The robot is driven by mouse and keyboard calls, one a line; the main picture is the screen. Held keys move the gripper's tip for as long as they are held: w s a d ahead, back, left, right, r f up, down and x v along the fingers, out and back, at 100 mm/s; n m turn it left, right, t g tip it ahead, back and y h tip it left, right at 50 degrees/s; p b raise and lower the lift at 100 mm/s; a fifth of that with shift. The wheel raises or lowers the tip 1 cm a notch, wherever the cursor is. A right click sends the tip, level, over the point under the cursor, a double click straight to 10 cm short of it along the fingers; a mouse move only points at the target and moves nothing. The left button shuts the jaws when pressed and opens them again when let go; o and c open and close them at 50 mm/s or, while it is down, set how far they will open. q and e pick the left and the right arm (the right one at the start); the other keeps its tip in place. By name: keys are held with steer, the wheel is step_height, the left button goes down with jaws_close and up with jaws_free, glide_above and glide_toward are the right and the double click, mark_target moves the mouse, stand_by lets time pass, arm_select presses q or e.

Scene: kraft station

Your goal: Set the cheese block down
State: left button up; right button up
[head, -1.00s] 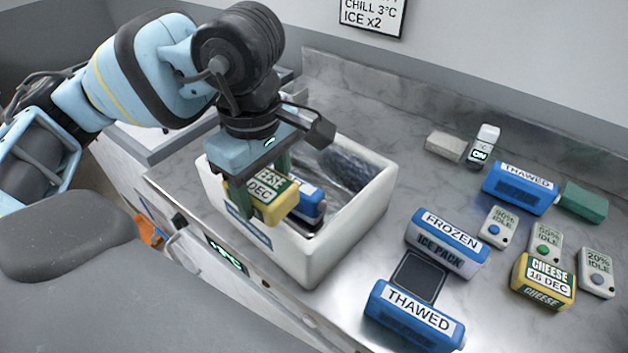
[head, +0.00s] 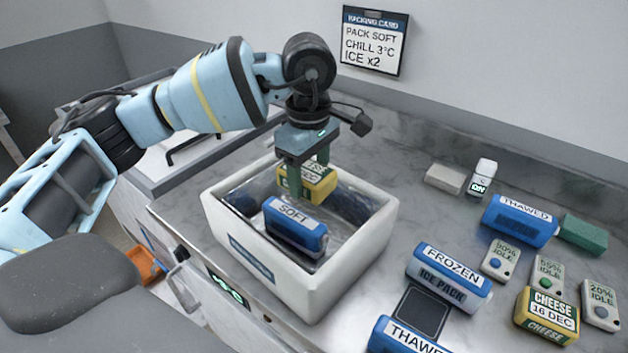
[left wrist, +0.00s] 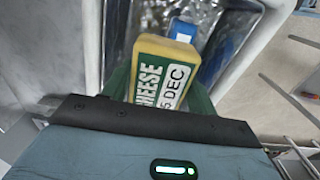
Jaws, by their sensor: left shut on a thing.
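My left gripper (head: 304,178) is shut on a yellow cheese block (head: 318,186) with a green and white label. It holds the block inside the white box (head: 378,232), toward the back. In the left wrist view the cheese block (left wrist: 163,70) sits between the green fingers, its label partly readable as "CHEESE" and "5 DEC". I cannot tell whether its underside touches the box floor. A blue pack marked SOFT (head: 296,228) lies in the box in front of the block. My right gripper is not in view.
Right of the box lie a FROZEN ice pack (head: 448,277), a dark pad (head: 421,312), THAWED packs (head: 519,220), several idle-marked loggers (head: 549,276) and another cheese block (head: 547,315). A packing card (head: 374,42) hangs on the wall. The counter right behind the box is clear.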

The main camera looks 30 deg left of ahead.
mark_target(315, 163)
arm_select(q)
steer(key=shift+w+a, duration=0.1)
steer(key=shift+w, duration=1.05)
steer(key=shift+f, duration=1.8)
steer(key=shift+f, duration=0.65)
steer(key=o, duration=1.1)
step_height(315, 163, up, 13)
steer(key=shift+r, duration=0.15)
